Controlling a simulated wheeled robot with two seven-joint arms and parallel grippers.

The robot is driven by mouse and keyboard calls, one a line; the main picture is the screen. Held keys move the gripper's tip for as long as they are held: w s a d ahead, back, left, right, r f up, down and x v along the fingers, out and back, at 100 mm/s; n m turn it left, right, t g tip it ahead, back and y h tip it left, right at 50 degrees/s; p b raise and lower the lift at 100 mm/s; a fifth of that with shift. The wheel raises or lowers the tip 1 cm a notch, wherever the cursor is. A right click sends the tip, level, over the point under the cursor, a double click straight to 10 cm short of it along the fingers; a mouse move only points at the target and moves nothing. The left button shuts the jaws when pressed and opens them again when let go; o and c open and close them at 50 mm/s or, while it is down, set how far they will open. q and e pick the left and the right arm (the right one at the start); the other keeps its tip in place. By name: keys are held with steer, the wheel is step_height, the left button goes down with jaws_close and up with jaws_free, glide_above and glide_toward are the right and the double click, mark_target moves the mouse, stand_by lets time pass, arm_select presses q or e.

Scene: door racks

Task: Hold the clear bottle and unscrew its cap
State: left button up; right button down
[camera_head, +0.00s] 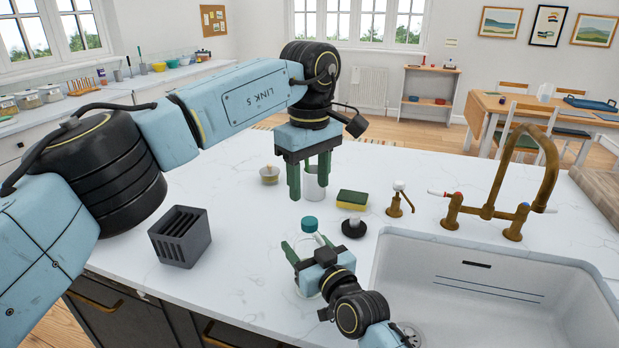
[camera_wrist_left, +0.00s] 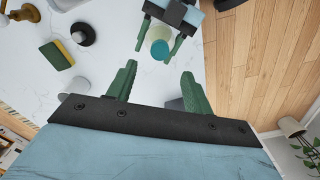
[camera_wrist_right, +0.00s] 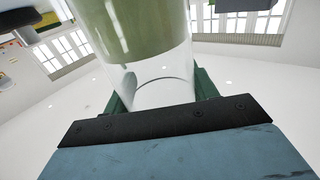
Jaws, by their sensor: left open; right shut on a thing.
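The clear bottle (camera_head: 306,284) with a teal cap (camera_head: 309,224) stands upright near the counter's front edge, left of the sink. My right gripper (camera_head: 307,246) is shut around its body; the bottle fills much of the right wrist view (camera_wrist_right: 165,75), with a wide green area inside its outline. My left gripper (camera_head: 308,191) is open and empty, fingers down, above and slightly behind the cap. In the left wrist view the cap (camera_wrist_left: 160,50) shows beyond the open fingertips, apart from them. The right gripper partly hides the bottle in the head view.
A dark slotted holder (camera_head: 180,240) stands to the left. A sponge (camera_head: 352,200), a black-based brush-like item (camera_head: 354,229) and a brass soap pump (camera_head: 400,200) stand to the right. The white sink (camera_head: 480,290) and brass tap (camera_head: 490,205) are farther right. A white cup (camera_head: 316,183) is behind my left gripper.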

mark_target(309, 221)
arm_select(q)
steer(key=m, duration=0.5)
steer(key=shift+m, duration=0.4)
steer(key=m, duration=0.6)
steer(key=shift+f, duration=4)
steer(key=c, duration=1)
steer(key=shift+c, duration=0.2)
